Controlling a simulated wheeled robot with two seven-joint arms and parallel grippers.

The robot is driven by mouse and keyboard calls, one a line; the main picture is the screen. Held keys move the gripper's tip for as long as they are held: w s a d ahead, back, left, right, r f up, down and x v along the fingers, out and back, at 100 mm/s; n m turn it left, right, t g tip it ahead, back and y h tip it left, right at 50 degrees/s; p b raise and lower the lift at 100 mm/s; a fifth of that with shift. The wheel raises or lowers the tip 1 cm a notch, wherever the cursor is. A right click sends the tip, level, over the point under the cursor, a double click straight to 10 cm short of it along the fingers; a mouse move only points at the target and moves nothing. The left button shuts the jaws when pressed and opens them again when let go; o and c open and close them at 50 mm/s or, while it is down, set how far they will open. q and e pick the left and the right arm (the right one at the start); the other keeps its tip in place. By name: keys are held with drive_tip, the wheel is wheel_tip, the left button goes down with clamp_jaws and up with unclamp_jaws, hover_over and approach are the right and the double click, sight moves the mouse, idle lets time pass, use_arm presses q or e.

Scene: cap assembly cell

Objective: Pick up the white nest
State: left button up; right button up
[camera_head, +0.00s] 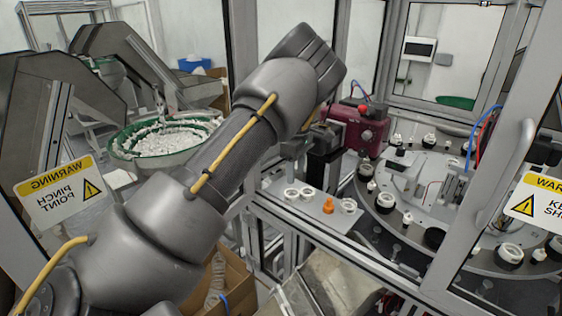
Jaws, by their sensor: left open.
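Several white ring-shaped nests stand on a narrow metal ledge in the middle of the head view. Two white nests (299,193) sit close together at its left part, and another white nest (348,205) stands to the right. A small orange part (328,205) stands between them. My left arm reaches in from the lower left, across the picture. My left gripper (314,130) is open, above and behind the ledge, apart from the nests, and mostly hidden by my own wrist. My right gripper is not in view.
A maroon machine unit (358,130) stands right behind the ledge. A round turntable (410,236) with black and white fixtures fills the right. Metal frame posts (478,165) bound the opening. A green-rimmed bowl (160,143) of white parts is at left, a cardboard box (238,283) below.

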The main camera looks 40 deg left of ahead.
sight(290, 194)
use_arm(q)
drive_tip(key=a+r+n, duration=0.1)
drive_tip(key=a+n, duration=0.1)
drive_tip(key=shift+w+r+n+t, duration=0.3)
drive_tip(key=shift+r, duration=0.1)
drive_tip(key=shift+a, duration=0.1)
wheel_tip(290, 194, down, 11)
drive_tip(key=shift+b, duration=0.55)
drive_tip(key=c, duration=0.6)
drive_tip(key=shift+s+a, duration=0.5)
drive_tip(key=shift+a, duration=0.25)
